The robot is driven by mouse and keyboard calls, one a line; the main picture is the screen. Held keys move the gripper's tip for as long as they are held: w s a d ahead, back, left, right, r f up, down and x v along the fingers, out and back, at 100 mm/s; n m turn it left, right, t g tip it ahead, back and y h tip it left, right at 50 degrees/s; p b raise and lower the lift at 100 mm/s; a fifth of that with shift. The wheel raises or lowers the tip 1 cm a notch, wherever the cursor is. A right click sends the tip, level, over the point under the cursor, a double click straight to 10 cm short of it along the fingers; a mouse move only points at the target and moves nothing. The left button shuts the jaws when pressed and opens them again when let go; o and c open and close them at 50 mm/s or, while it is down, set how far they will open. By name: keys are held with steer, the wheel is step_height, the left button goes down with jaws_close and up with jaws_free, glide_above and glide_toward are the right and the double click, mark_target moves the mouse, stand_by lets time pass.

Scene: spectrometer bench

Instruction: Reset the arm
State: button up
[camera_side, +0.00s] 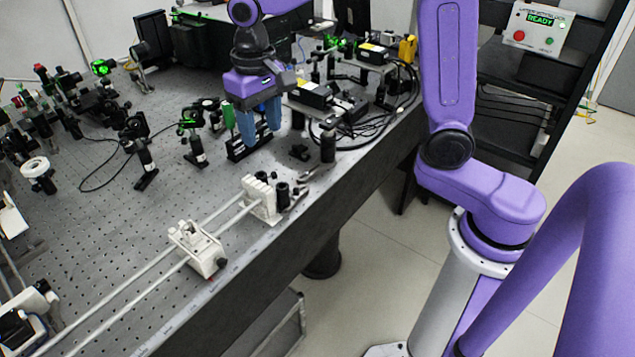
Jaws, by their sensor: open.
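My gripper (260,120) hangs over the far part of the optical bench, with its two blue fingers pointing down. The fingers are apart, and I see nothing held between them. They are just above or beside a small black holder (236,150) with a green plate (228,115) next to it. Whether the fingers touch the holder, I cannot tell. My purple arm reaches in from the right side of the picture.
The perforated bench (110,250) carries many optical mounts at the left. A white carriage (197,250) sits on two rails near the front edge, with a white end block (260,198). Black boxes and cables (365,125) stand right of my gripper. A panel reading READY (540,22) is at upper right.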

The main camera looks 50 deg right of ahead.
steer(key=s+d+f+n, duration=0.1)
steer(key=s+n, duration=0.3)
steer(key=s, duration=0.4)
steer(key=s+d+f+n, duration=0.1)
steer(key=s+d+n, duration=0.3)
steer(key=s, duration=0.5)
steer(key=s+d+f+n, duration=0.1)
steer(key=s+d+n, duration=0.1)
steer(key=s+n, duration=0.3)
steer(key=s, duration=0.3)
steer(key=shift+s+d+f, duration=0.2)
steer(key=shift+d+f, duration=0.1)
steer(key=shift+d, duration=0.1)
